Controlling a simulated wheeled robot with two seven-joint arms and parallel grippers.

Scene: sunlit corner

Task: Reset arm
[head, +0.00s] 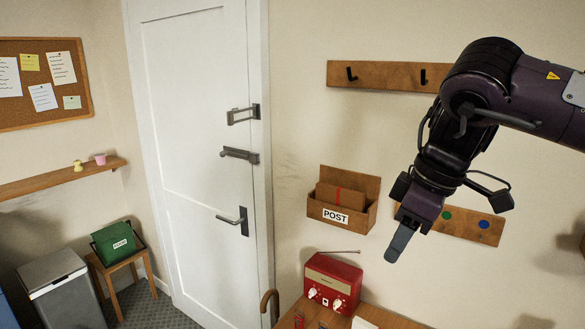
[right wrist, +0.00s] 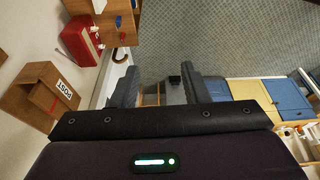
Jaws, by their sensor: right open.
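My right gripper (head: 401,243) hangs in the air at the right of the head view, pointing down. It is in front of the wall, to the right of the wooden post box (head: 342,200) and above the red radio (head: 333,283). In the right wrist view my right gripper (right wrist: 168,92) shows two grey fingers spread apart with nothing held between them. My left gripper is not in either view.
A wooden hook rail (head: 385,75) is on the wall behind my arm. A board with coloured discs (head: 462,225) is behind my gripper. The white door (head: 195,150) is shut. Carpeted floor (right wrist: 215,40) shows clear in the right wrist view.

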